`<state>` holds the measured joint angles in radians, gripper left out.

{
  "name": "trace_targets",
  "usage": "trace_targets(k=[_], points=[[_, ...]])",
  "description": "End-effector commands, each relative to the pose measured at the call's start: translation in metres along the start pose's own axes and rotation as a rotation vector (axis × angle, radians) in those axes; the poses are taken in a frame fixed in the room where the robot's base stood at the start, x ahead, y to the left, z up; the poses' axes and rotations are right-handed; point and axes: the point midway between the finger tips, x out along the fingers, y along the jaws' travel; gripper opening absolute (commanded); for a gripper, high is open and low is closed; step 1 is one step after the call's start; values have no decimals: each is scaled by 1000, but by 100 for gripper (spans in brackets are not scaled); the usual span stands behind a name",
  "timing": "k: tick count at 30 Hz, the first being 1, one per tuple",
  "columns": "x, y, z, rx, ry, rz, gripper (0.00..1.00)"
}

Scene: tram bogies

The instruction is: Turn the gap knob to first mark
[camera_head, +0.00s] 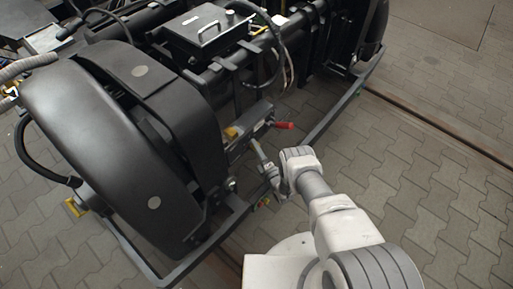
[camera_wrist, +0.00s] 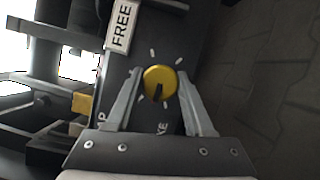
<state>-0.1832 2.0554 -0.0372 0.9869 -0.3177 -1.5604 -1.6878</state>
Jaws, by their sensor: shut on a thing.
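The gap knob (camera_wrist: 160,83) is a round yellow knob on a dark panel in the wrist view. A dark pointer line on it runs towards the bottom of the picture. Short white marks stand around it on the panel. My gripper (camera_wrist: 161,74) has one finger on each side of the knob and is shut on it. The fingers partly cover the lettering below the knob, of which "AP" and "KE" show. In the head view my gripper (camera_head: 258,150) reaches to the bogie's side; the knob cannot be made out there.
A white "FREE" label (camera_wrist: 122,26) is above left of the knob. In the head view a red handle (camera_head: 284,125) and a yellow block (camera_head: 231,132) are close to my gripper. A big black wheel cover (camera_head: 110,150) stands at left. Paved floor (camera_head: 420,150) is clear at right.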

Motion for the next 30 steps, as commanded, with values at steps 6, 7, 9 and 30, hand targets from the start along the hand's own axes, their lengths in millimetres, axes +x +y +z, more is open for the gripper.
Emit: trace_targets(k=[6, 7, 9, 30], points=[[0, 0, 0, -15, -1, 6, 0], [0, 0, 0, -15, 0, 6, 0], [0, 0, 0, -15, 0, 6, 0], [1, 4, 1, -13, 0, 6, 82]])
